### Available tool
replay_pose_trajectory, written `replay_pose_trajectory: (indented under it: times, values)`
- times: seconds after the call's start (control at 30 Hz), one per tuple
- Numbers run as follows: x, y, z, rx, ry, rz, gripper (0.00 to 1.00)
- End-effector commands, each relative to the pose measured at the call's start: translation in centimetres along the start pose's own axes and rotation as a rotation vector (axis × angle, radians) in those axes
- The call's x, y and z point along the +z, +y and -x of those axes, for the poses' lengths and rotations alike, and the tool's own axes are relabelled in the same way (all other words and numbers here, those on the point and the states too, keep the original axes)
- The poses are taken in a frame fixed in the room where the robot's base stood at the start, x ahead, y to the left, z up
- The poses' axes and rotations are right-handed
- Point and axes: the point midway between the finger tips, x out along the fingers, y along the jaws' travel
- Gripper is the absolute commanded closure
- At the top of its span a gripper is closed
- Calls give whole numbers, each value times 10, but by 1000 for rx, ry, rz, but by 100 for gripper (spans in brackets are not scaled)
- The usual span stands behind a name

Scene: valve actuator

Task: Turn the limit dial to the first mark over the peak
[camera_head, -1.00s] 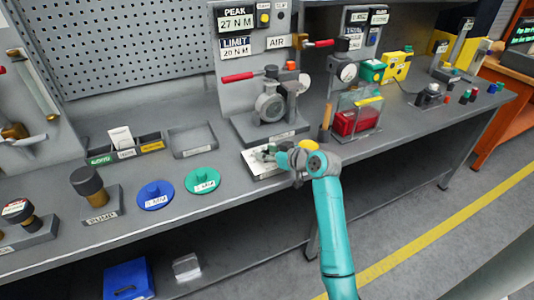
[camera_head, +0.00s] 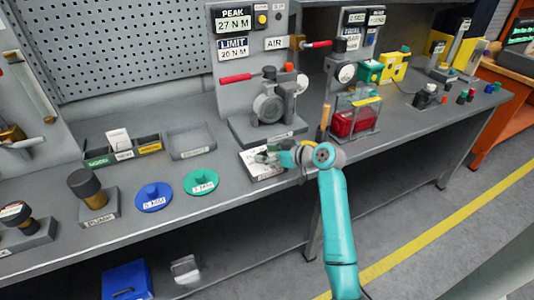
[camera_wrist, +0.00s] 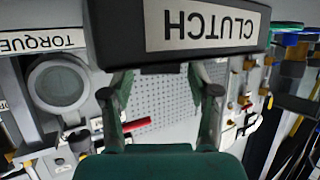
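A display board reads PEAK 27 N M (camera_head: 233,22) above LIMIT 20 N M (camera_head: 234,50) in the head view. My gripper (camera_head: 265,156) is low over a pale plate (camera_head: 267,175) at the bench's front edge. In the wrist view a dark block labelled CLUTCH (camera_wrist: 203,25), upside down, fills the top, close to the fingertips. My gripper (camera_wrist: 160,85) has its two fingers apart there, and pegboard shows between them. The limit dial cannot be made out for certain; the gripper and block hide part of this area. I cannot tell whether the fingers touch anything.
A grey valve unit (camera_head: 268,108) with a red lever (camera_head: 236,78) stands behind the plate. A green disc (camera_head: 201,182) and a blue disc (camera_head: 153,197) lie to the left. A red box (camera_head: 354,122) stands to the right. A TORQUE label (camera_wrist: 42,41) shows upside down in the wrist view.

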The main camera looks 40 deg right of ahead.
Motion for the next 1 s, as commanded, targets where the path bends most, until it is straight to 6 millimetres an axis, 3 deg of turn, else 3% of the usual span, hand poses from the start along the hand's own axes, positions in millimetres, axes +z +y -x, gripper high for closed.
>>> replay_pose_trajectory:
  times: [0.43,1.0]
  values:
    - [-1,0,10,2,3,1,31]
    - [0,1,108,3,1,-1,31]
